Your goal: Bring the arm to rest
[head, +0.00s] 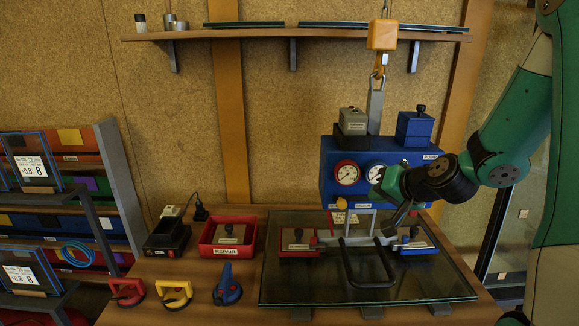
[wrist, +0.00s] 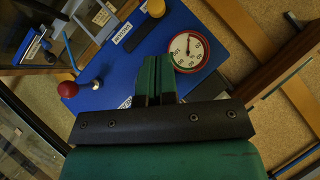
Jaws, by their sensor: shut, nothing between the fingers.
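My green arm (head: 510,130) comes in from the right in the head view and bends down toward the blue gauge box. My gripper (head: 384,182) is at the front of that box, near the dials. In the wrist view, my gripper (wrist: 155,66) shows two green fingers pressed together with nothing between them. The blue box (wrist: 130,50) and a red-rimmed gauge (wrist: 187,51) lie beyond the fingers. I cannot tell the exact gap to the box.
A glass pane (head: 400,285) with a black-handled frame (head: 368,262) lies on the table below. A yellow hoist block (head: 382,35) hangs above the box. A red tray (head: 228,236), a charger (head: 167,238) and suction cups (head: 175,294) stand left. A shelf (head: 265,34) runs behind.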

